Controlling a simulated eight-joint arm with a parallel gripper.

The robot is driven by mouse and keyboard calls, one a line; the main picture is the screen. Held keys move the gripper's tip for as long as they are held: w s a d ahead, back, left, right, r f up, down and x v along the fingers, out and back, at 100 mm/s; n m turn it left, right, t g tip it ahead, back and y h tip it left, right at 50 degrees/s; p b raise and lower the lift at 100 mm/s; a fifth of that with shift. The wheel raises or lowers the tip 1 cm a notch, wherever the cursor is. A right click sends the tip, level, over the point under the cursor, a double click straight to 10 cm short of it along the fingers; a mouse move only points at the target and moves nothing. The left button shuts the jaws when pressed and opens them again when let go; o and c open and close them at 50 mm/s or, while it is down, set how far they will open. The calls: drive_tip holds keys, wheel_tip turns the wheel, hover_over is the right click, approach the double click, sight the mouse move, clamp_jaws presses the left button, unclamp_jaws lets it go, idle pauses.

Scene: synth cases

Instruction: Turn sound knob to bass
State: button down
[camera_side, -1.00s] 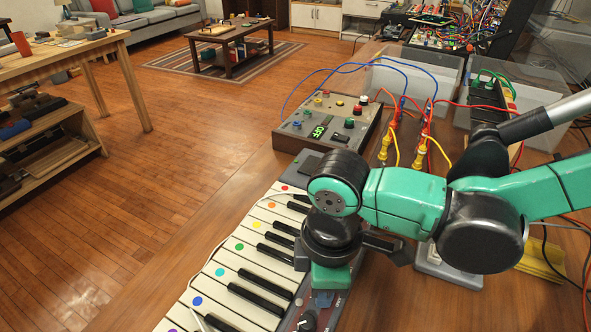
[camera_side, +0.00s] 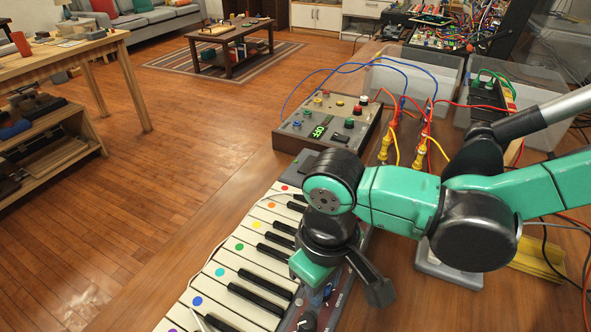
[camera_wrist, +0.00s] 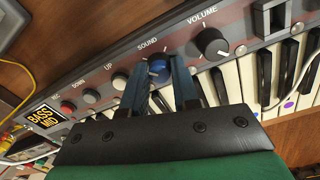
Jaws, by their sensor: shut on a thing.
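The keyboard (camera_side: 262,262) lies along the table with its control panel on the right side. My gripper (camera_wrist: 159,65) is shut on this knob, with one dark blue finger on each side. The direction of the knob's mark is too small to tell. A small label panel (camera_wrist: 44,118) on the left reads BASS and MID in yellow and black. In the side view, my gripper (camera_side: 327,291) is over the panel and its fingers partly hide the knob.
The black volume knob (camera_wrist: 211,43) is close to the right of the sound knob. Up and down buttons (camera_wrist: 119,81) and a red button (camera_wrist: 68,107) are to the left. A control box (camera_side: 328,125) with cables stands behind the keyboard.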

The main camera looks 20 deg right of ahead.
idle(0.3)
drive_tip(key=c, duration=0.9)
unclamp_jaws()
drive_tip(key=shift+c, duration=0.2)
drive_tip(key=shift+a+r, duration=0.1)
drive_tip(key=shift+r, duration=2.7)
drive_tip(key=w+d+r+m+t, duration=0.1)
drive_tip(key=d+m+t, duration=0.1)
drive_tip(key=d, duration=0.9)
drive_tip(key=w+d+r+m+t, duration=0.1)
drive_tip(key=d+t, duration=0.4)
drive_tip(key=d, duration=0.7)
drive_tip(key=shift+w+r+m, duration=0.15)
drive_tip(key=shift+w+m, duration=0.45)
drive_tip(key=shift+m, duration=0.6)
